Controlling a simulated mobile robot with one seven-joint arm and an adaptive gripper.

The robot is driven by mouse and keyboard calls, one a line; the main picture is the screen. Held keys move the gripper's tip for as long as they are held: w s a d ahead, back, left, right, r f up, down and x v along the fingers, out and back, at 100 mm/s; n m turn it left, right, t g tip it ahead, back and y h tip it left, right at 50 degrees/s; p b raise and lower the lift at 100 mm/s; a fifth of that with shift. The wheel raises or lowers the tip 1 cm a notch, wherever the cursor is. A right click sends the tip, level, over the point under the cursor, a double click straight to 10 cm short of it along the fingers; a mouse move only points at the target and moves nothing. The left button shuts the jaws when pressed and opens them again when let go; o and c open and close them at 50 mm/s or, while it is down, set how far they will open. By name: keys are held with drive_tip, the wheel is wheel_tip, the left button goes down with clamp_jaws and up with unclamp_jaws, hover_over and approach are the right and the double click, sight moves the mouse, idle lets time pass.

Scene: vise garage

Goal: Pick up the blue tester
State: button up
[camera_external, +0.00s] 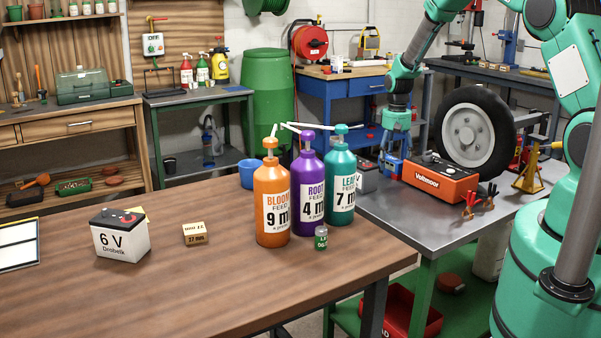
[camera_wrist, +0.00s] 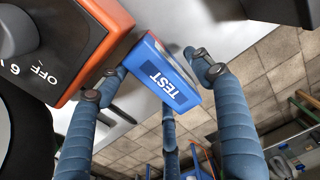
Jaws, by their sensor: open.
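The blue tester is a box marked TEST (camera_wrist: 168,84) in the wrist view, near the middle. It lies tilted in the picture, between the fingertips of my gripper (camera_wrist: 152,78). My gripper is open, with a blue finger on either side of the tester; I cannot tell whether either touches it. In the external view my gripper (camera_external: 392,160) points down at the grey metal table (camera_external: 410,218), left of the orange Voltmoor unit. I cannot make out the tester apart from the blue fingers there.
The orange Voltmoor unit (camera_external: 440,178) is close beside the tester; its OFF corner (camera_wrist: 75,50) shows in the wrist view. A wheel (camera_external: 472,135) stands behind it. Red and black clamps (camera_external: 478,198) lie in front. Orange, purple and teal bottles (camera_external: 342,185) stand left on the wooden table.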

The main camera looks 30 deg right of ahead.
sight(394, 158)
drive_tip(key=c, duration=1.4)
drive_tip(key=shift+r+p, duration=1.2)
drive_tip(key=shift+r, duration=4.05)
